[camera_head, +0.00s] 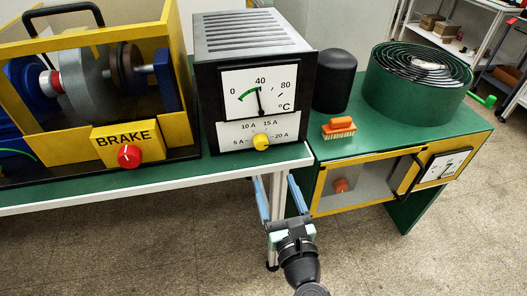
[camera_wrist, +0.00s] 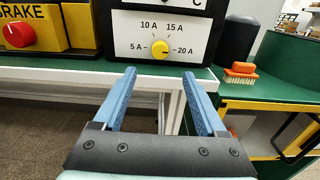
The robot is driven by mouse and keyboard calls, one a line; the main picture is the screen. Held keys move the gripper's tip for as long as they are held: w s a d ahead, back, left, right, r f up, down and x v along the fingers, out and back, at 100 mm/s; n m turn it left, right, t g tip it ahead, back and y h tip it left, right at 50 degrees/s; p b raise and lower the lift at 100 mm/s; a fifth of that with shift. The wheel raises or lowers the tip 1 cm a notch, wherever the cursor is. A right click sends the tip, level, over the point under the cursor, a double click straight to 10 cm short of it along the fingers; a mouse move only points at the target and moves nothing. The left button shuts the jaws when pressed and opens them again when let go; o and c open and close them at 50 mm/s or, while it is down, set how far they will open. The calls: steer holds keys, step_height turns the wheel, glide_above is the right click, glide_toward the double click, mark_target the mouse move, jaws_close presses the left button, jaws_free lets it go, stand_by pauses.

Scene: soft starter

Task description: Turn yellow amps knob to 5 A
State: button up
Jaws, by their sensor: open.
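The yellow amps knob (camera_head: 261,141) is on the white lower plate of a black and grey box (camera_head: 252,85). In the wrist view the knob (camera_wrist: 160,49) has 5 A at its left, 10 A and 15 A above, and 20 A at its right. I cannot tell clearly which mark it points to. My gripper (camera_head: 275,183) is open and empty, in front of and below the box, apart from the knob. In the wrist view the gripper's blue fingers (camera_wrist: 159,74) point toward the knob, which shows above and between their tips.
The box has a dial (camera_head: 260,93) above the knob. A red BRAKE knob (camera_head: 129,156) is on a yellow box at the left. An orange brush (camera_head: 339,128), a black cylinder (camera_head: 335,80) and a green coil drum (camera_head: 418,82) stand at the right. The space before the knob looks clear.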

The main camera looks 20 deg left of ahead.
mark_target(262, 145)
steer(key=b+x, duration=0.1)
steer(key=x, duration=1.1)
steer(key=shift+r, duration=0.15)
jaws_close()
